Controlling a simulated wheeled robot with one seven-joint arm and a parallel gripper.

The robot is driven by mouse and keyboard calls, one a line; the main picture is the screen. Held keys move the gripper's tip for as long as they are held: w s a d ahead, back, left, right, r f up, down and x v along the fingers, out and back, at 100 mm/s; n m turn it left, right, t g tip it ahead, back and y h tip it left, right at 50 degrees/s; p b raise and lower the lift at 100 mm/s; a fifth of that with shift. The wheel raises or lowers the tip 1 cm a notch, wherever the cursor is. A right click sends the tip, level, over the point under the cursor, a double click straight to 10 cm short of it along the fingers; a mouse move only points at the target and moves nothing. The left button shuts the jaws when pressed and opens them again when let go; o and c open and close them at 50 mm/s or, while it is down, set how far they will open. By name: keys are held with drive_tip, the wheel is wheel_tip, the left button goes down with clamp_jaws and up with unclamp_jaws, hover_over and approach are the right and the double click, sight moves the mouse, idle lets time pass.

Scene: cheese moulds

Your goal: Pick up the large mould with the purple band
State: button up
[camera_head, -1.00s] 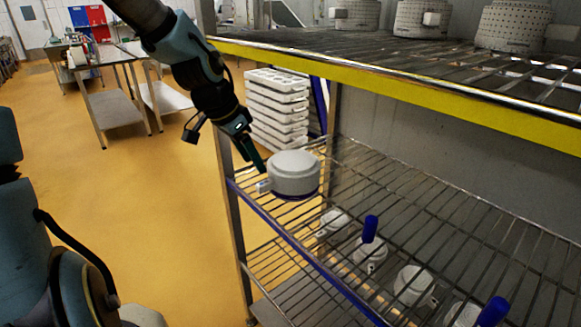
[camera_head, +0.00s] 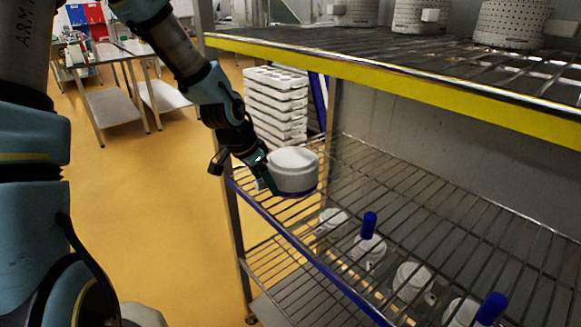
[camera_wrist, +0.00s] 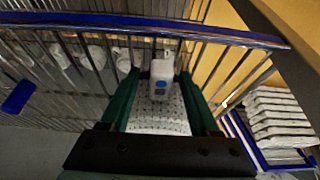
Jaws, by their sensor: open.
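The large white round mould (camera_head: 294,168) stands near the left end of the middle wire shelf, with a purple band around its bottom. My gripper (camera_head: 268,184) is at its left side, low down, and hides its small side block in the head view. In the wrist view my open gripper (camera_wrist: 160,76) has one green finger on each side of the mould's white block (camera_wrist: 163,68). The mould's dotted white wall (camera_wrist: 158,116) shows between the fingers. I cannot tell whether either finger touches it.
The wire shelf (camera_head: 400,205) is clear to the right of the mould. Smaller white moulds (camera_head: 411,281), some with blue handles, sit on the level below. A yellow-edged shelf (camera_head: 400,85) with dotted moulds is above. Stacked white trays (camera_head: 276,103) stand behind.

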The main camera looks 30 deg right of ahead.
clamp_jaws()
idle(0.6)
